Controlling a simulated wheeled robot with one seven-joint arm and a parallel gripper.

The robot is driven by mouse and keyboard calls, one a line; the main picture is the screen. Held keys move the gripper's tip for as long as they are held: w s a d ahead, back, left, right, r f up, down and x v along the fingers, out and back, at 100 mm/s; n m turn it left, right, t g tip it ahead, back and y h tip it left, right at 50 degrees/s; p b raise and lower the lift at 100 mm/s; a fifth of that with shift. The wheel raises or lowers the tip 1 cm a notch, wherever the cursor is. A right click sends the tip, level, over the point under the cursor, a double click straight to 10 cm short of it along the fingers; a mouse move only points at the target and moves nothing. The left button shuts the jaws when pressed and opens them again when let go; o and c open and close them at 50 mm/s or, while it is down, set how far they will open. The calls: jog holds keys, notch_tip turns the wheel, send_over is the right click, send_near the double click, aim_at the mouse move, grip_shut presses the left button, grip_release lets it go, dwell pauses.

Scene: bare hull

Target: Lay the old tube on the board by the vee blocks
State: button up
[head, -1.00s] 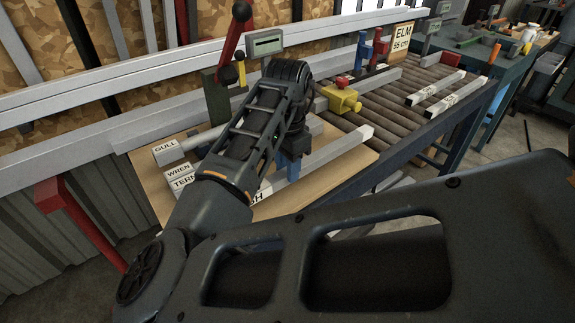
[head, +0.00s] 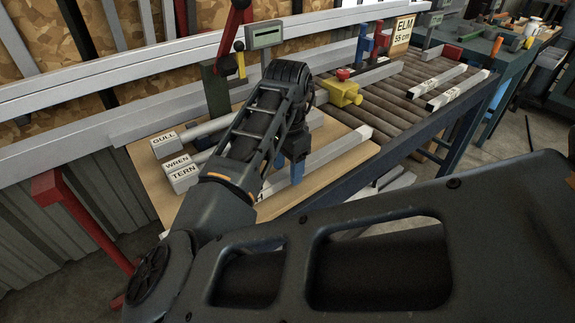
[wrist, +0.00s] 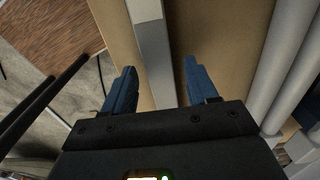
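The tan board (head: 265,212) lies at the near end of the bench and shows under my fingers in the wrist view (wrist: 215,40). A pale square tube (head: 345,146) lies along its near side and also shows in the wrist view (wrist: 151,45). My gripper (head: 295,172) is low over this tube. In the wrist view its blue fingers (wrist: 158,82) are apart, one on each side of the tube, with gaps. Tubes with end labels GULL (head: 163,139), WREN (head: 177,162) and TERN (head: 184,178) lie farther back. I cannot tell which is the old tube or make out the vee blocks.
A yellow block with a red knob (head: 345,93) stands beyond the board. Behind it is a roller bed (head: 400,92) with pale bars (head: 455,92) and an ELM 55 cm sign (head: 404,31). A red lever (head: 233,30) rises at the back. My arm hides part of the board.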

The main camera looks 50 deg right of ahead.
aim_at(288, 172)
jog(key=shift+r, duration=3.9)
